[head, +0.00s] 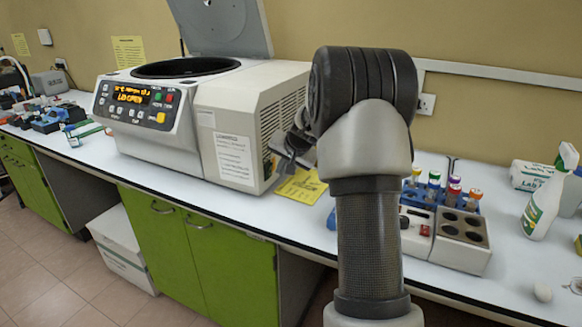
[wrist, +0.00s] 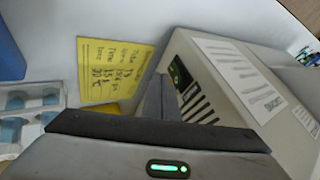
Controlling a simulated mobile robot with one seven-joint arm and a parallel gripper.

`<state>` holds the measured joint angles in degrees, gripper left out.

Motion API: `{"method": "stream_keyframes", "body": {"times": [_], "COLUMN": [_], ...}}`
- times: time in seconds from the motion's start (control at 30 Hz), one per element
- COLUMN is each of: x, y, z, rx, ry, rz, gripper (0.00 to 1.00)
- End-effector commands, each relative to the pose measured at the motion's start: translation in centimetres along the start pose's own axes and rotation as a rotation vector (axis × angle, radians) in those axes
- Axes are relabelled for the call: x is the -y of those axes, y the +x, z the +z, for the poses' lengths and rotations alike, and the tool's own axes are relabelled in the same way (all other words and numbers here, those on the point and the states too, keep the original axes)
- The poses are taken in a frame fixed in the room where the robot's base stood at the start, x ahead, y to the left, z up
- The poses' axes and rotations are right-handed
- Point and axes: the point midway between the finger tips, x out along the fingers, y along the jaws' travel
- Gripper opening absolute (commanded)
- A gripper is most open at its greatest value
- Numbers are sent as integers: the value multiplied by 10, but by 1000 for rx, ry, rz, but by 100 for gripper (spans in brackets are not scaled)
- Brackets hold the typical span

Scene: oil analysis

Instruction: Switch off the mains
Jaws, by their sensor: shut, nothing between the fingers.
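The white centrifuge (head: 225,115) stands on the bench with its lid raised. Its lit display (head: 132,95) reads "LID OPEN" on the lower line. In the wrist view, the side of the centrifuge (wrist: 235,75) carries a dark panel with a green part (wrist: 180,76), probably a switch; its setting is unclear. Dark vent slots lie beside it. My gripper (head: 288,155) is shut and empty, close to the right side of the centrifuge. In the wrist view its fingers (wrist: 158,98) point towards that side, just beside the dark panel. I cannot tell whether they touch.
A yellow note (head: 302,186) lies on the bench (head: 92,158) beside the centrifuge. A tube rack (head: 440,192) and a block with round wells (head: 462,240) stand right of my arm. A spray bottle (head: 545,205) is farther right. A wall socket (head: 427,104) is behind.

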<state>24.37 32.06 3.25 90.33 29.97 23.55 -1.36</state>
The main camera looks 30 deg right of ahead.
Motion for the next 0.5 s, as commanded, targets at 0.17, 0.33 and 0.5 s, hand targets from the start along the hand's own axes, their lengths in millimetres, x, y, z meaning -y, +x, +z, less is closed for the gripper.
{"method": "stream_keyframes", "body": {"times": [0.17, 0.33, 0.5], "x": [14, 17, 16], "y": [6, 7, 7], "z": [-1, -1, -1], "rx": [1, 2, 1], "ry": [-1, 0, 1], "rz": [1, 2, 2], "gripper": [0, 0, 0]}}
